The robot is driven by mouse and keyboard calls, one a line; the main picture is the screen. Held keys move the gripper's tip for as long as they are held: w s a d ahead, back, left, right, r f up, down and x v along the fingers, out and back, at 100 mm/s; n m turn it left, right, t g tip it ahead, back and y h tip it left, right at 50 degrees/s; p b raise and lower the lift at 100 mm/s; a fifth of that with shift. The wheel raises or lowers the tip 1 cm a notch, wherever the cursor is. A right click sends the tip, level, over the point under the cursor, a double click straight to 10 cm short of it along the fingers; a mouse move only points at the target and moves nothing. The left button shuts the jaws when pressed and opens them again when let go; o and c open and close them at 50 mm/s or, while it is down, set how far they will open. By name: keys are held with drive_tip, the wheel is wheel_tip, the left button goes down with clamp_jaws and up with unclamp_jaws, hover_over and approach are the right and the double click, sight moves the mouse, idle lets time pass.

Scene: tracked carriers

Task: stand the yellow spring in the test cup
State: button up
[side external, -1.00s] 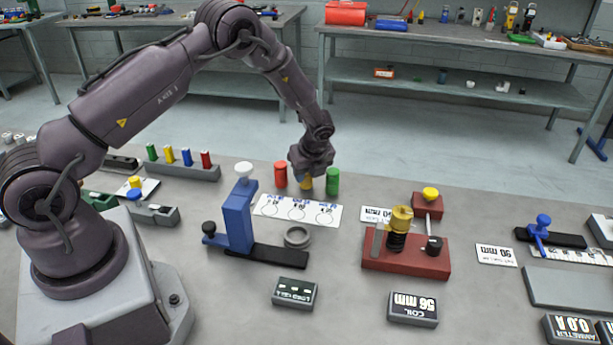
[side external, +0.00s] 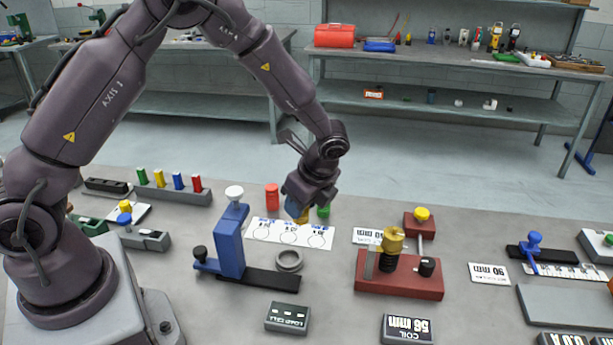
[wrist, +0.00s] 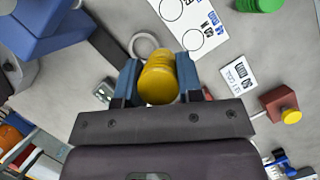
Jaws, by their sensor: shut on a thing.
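My gripper (side external: 297,210) is shut on the yellow spring (wrist: 157,82), which sits between the two blue fingers (wrist: 158,70) in the wrist view. In the side view the yellow spring (side external: 302,216) is mostly hidden by the fingers and is held above the white card. The test cup appears to be the grey ring (side external: 289,261) on the table beside the blue stand; it is open and empty, to the front of my gripper. It also shows in the wrist view (wrist: 143,45), partly covered by a finger and the spring.
The blue stand (side external: 231,242) with a white knob rises left of the cup. A red spring (side external: 272,197) and a partly hidden green spring (side external: 323,212) stand behind the white card (side external: 263,231). A red block fixture (side external: 400,284) with a coil stands to the right.

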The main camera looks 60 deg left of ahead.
drive_tip(key=shift+s+d+f+n+g+h, duration=0.2)
drive_tip(key=shift+s+f+n+g, duration=0.2)
drive_tip(key=shift+s+f+n, duration=0.65)
drive_tip(key=shift+s+d+f+n+g+h, duration=0.2)
drive_tip(key=shift+s+f+n+g, duration=0.35)
drive_tip(key=shift+f+n, duration=0.75)
drive_tip(key=shift+s+f, duration=0.15)
drive_tip(key=shift+f, duration=1.9)
idle(1.1)
drive_tip(key=o, duration=1.5)
drive_tip(key=shift+r, duration=3.5)
